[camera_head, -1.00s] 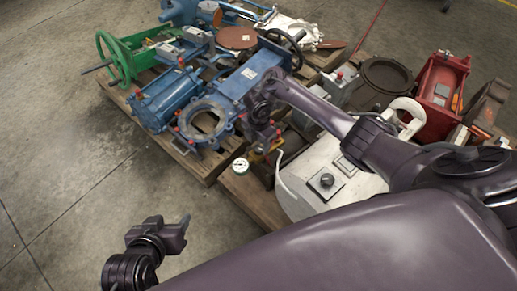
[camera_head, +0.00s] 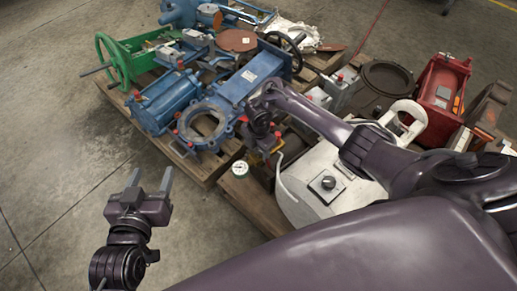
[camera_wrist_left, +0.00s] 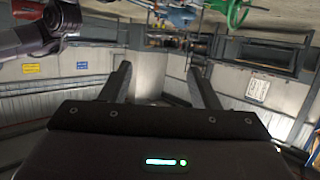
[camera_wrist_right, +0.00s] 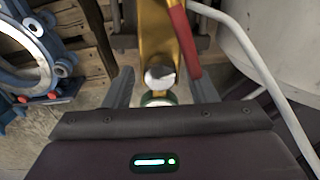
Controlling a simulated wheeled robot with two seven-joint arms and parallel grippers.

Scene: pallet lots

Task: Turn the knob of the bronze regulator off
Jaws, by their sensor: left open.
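In the right wrist view, a brass-yellow body, apparently the bronze regulator (camera_wrist_right: 154,35), has a round silvery end (camera_wrist_right: 160,76) with a green-rimmed round part just below it. In the head view, only a small yellow patch (camera_head: 277,147) shows beside my right wrist. My right gripper (camera_wrist_right: 162,85) has its fingers apart, one on each side of the silvery end; I cannot tell whether they touch it. The knob is not clearly distinguishable. My left gripper (camera_head: 152,180) is open and empty above the floor at the lower left, away from the pallets.
A white-faced gauge (camera_head: 239,168) sits at the pallet's near edge. Blue valve bodies (camera_head: 168,101), a green handwheel (camera_head: 112,60), a white housing (camera_head: 318,190) with a dial, and a red box (camera_head: 440,95) crowd the pallets. A white pipe (camera_wrist_right: 270,75) runs close right of my right gripper.

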